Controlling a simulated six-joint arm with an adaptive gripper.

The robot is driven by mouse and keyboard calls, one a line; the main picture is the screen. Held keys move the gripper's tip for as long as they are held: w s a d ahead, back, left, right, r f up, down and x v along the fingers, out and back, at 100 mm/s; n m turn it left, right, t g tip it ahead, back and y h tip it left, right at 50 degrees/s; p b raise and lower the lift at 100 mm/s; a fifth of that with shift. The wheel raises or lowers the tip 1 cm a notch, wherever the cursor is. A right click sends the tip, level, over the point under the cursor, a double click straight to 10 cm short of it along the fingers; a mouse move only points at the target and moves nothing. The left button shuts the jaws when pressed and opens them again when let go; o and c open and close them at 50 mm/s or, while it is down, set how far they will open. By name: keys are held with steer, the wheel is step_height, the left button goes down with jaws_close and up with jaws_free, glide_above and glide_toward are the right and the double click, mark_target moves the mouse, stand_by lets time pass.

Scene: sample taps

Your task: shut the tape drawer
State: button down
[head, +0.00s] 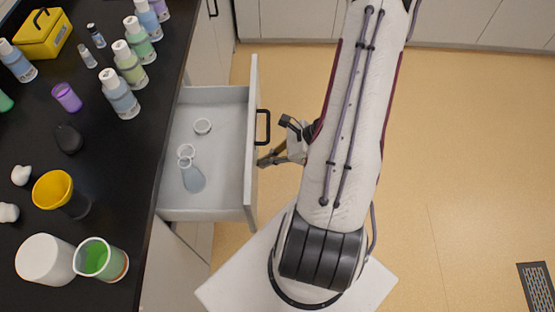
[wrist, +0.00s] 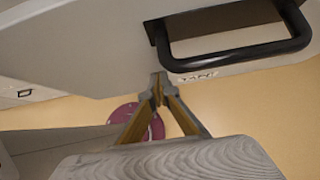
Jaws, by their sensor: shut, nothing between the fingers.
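The tape drawer (head: 251,190) stands pulled out from the bench and is open. Its white front also fills the top of the wrist view (wrist: 90,45). The drawer has a black handle (head: 264,127), which also shows at the upper right of the wrist view (wrist: 240,48). My gripper (head: 262,163) is shut and empty, just outside the drawer front and nearer the camera than the handle. In the wrist view its fingertips (wrist: 157,82) are close to the front's lower edge; I cannot tell whether they touch.
The black bench top (head: 110,170) on the left holds several bottles, a yellow box (head: 43,35), a yellow funnel (head: 53,189), a white tub (head: 45,260) and a beaker of green liquid (head: 101,259).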

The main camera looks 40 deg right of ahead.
mark_target(187, 161)
steer(key=w+a, duration=1.7)
steer(key=shift+w+a, duration=0.2)
steer(key=shift+w+a+r, duration=0.1)
stand_by(0.3)
steer(key=shift+s+d, duration=0.7)
steer(key=shift+d, duration=0.05)
steer(key=shift+s+d, duration=0.95)
steer(key=shift+d, duration=0.05)
steer(key=v, duration=0.9)
steer(key=shift+s+d+r, duration=0.2)
steer(key=shift+s+r, duration=0.05)
steer(key=shift+s, duration=0.05)
